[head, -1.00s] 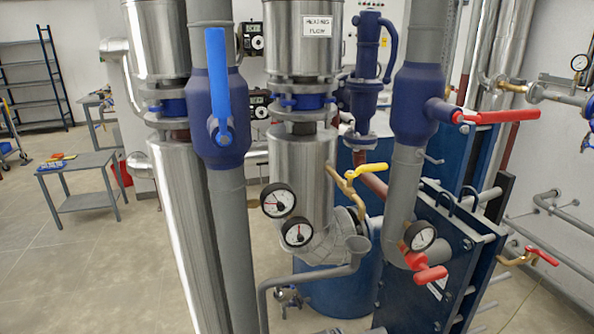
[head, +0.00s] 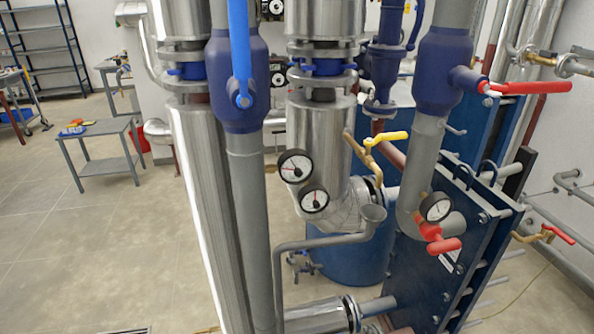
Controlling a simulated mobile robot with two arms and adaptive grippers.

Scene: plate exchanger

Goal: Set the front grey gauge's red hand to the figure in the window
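Two round gauges with dark rims and white faces sit close together at the middle pipe. The upper gauge (head: 295,167) shows a red hand, and the lower gauge (head: 314,199) is just below and right of it. A third gauge (head: 437,207), with a greyish-white face and dark rim, is at the right grey pipe, above a red valve handle (head: 437,243). I cannot tell which is the front grey gauge. The figures and any window are too small to read. Neither of my grippers is in view.
A blue plate exchanger (head: 470,240) stands at the right. A yellow-handled valve (head: 385,138) is near the middle gauges. Grey pipe (head: 250,220) and silver pipe (head: 212,210) stand in front.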

